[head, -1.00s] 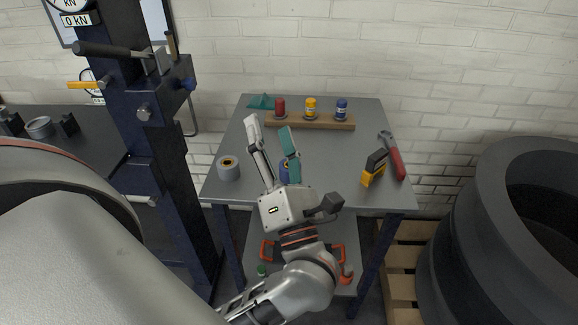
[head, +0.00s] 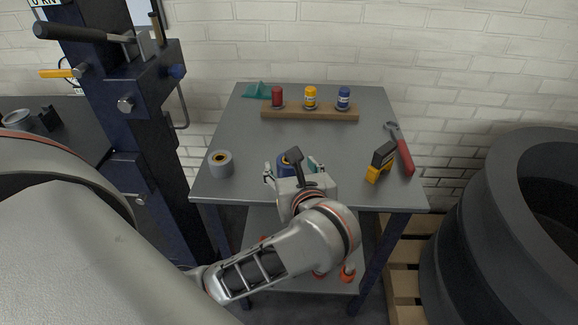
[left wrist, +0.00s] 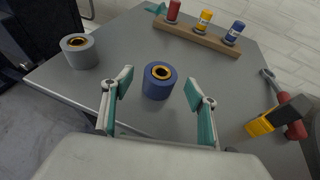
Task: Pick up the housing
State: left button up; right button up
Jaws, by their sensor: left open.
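A blue cylindrical housing (left wrist: 157,88) with an orange-ringed bore stands upright on the grey table, between and beyond my open fingers in the left wrist view. In the head view, the blue housing (head: 283,160) is partly hidden behind my left gripper (head: 291,167). That gripper (left wrist: 159,80) is open and empty, with its teal-padded fingers apart on either side of the blue housing's outline. A similar grey cylinder (head: 221,167) with an orange-ringed bore stands at the table's left edge; it also shows in the left wrist view (left wrist: 80,54). My right gripper is not in view.
A wooden rack (head: 310,113) with red, yellow and blue containers stands at the back. A red-handled wrench (head: 403,152) and a yellow-black tool (head: 380,162) lie on the right. A dark blue press frame (head: 150,130) stands left of the table.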

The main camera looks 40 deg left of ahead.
pick_arm(q)
jog(key=x, duration=0.4)
jog(key=shift+w+a+b, duration=0.1)
jog(key=shift+w+b, duration=0.1)
jog(key=shift+b, duration=0.1)
jog(key=c, duration=1.5)
jog(key=shift+r, duration=0.1)
grip_shut()
jog(key=shift+r, duration=0.1)
